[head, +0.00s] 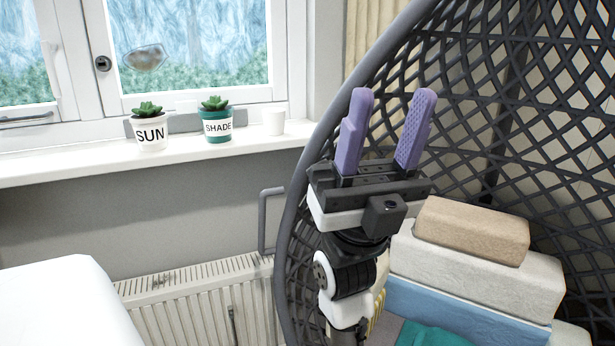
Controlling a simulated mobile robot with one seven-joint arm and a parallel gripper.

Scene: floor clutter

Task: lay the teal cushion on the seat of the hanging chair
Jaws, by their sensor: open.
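The hanging chair (545,130) is a dark woven lattice shell on the right of the head view. Low inside it, at the bottom edge of the picture, a teal piece (432,336) shows, in front of a blue block. It looks like the teal cushion, mostly cut off by the frame. My gripper (394,128) has two purple fingers pointing up. They stand apart with nothing between them. The gripper is in front of the chair's left rim, above and left of the teal piece and not touching it. The bare seat surface is hardly visible.
A tan block (472,230) lies on a white block (480,275), above a blue block (465,315), inside the chair. The windowsill (60,168) holds two potted plants and a white cup (273,121). A radiator (200,295) and a white surface (65,310) are at left.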

